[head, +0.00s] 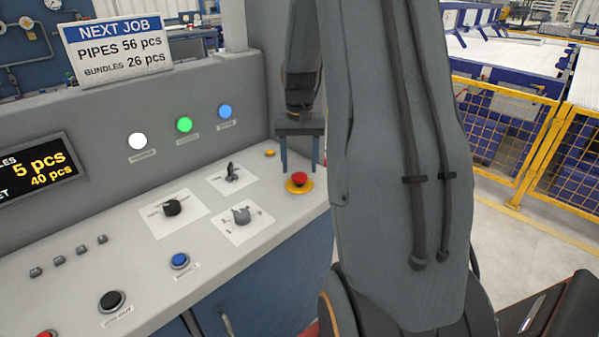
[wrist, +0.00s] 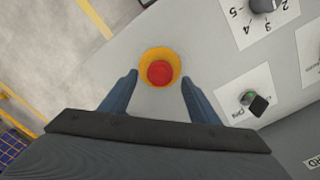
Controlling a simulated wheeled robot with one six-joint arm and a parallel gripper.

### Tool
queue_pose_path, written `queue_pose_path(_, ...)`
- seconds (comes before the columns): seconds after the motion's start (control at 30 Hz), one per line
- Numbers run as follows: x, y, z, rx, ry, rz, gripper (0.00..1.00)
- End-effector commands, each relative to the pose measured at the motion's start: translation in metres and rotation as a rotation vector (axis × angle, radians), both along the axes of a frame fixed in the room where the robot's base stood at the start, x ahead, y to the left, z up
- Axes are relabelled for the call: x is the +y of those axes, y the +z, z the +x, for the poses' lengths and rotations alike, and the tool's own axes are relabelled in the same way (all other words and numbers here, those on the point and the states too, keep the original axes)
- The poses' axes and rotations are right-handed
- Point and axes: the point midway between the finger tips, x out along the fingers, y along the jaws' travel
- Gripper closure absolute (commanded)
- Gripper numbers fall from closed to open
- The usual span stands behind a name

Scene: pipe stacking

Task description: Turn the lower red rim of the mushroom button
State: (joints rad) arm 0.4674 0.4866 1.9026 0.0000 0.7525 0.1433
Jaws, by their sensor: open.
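The red mushroom button (head: 299,178) sits on a round yellow base (head: 299,188) at the right end of the grey console top. My gripper (head: 299,170) is above it, pointing down, with its two blue fingers apart and empty. In the wrist view the red button (wrist: 160,72) on its yellow base (wrist: 160,52) lies just beyond and between the fingertips of my gripper (wrist: 159,80). The fingers do not appear to touch it. The lower red rim cannot be told apart from the cap at this size.
Rotary switches (head: 172,207) stand on white plates left of the button. A small yellow button (head: 270,153) is behind it. A blue button (head: 179,261) and a black one (head: 111,301) are nearer the front. The console wall (head: 100,125) rises behind. Yellow fencing (head: 500,125) stands at right.

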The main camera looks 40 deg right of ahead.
Motion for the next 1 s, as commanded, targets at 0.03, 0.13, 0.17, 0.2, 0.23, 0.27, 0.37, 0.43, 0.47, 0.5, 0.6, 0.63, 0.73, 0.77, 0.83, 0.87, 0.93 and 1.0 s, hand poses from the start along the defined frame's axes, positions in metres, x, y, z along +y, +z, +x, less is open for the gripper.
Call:
queue_pose_path(0.03, -0.001, 0.009, 0.002, -0.004, 0.000, -0.001, 0.44)
queue_pose_path(0.13, -0.001, 0.025, 0.001, -0.004, 0.000, -0.001, 0.44)
queue_pose_path(0.17, -0.001, 0.029, 0.002, -0.004, 0.000, -0.001, 0.44)
queue_pose_path(0.2, -0.001, 0.034, 0.001, -0.003, 0.000, -0.001, 0.44)
queue_pose_path(0.23, -0.001, 0.036, 0.001, -0.003, 0.000, -0.001, 0.44)
queue_pose_path(0.27, -0.001, 0.039, 0.001, -0.002, 0.000, -0.002, 0.44)
queue_pose_path(0.37, 0.000, 0.045, 0.000, 0.000, 0.000, 0.000, 0.44)
queue_pose_path(0.43, 0.000, 0.046, 0.000, 0.000, 0.000, 0.000, 0.44)
queue_pose_path(0.47, 0.000, 0.047, 0.000, 0.000, 0.000, 0.000, 0.44)
queue_pose_path(0.5, 0.000, 0.047, 0.000, 0.000, 0.000, 0.000, 0.44)
queue_pose_path(0.6, 0.000, 0.047, 0.000, 0.000, 0.000, 0.000, 0.44)
queue_pose_path(0.63, 0.000, 0.047, 0.000, 0.000, 0.000, 0.000, 0.44)
queue_pose_path(0.73, 0.000, 0.046, 0.000, 0.000, 0.000, 0.000, 0.44)
queue_pose_path(0.77, 0.000, 0.046, 0.000, 0.000, 0.000, 0.000, 0.44)
queue_pose_path(0.83, 0.000, 0.046, 0.000, 0.000, 0.000, 0.000, 0.44)
queue_pose_path(0.87, 0.000, 0.046, 0.000, 0.000, 0.000, 0.000, 0.44)
queue_pose_path(0.93, 0.000, 0.046, 0.000, 0.000, 0.000, 0.000, 0.44)
queue_pose_path(1.0, 0.000, 0.046, 0.000, 0.000, 0.001, 0.000, 0.44)
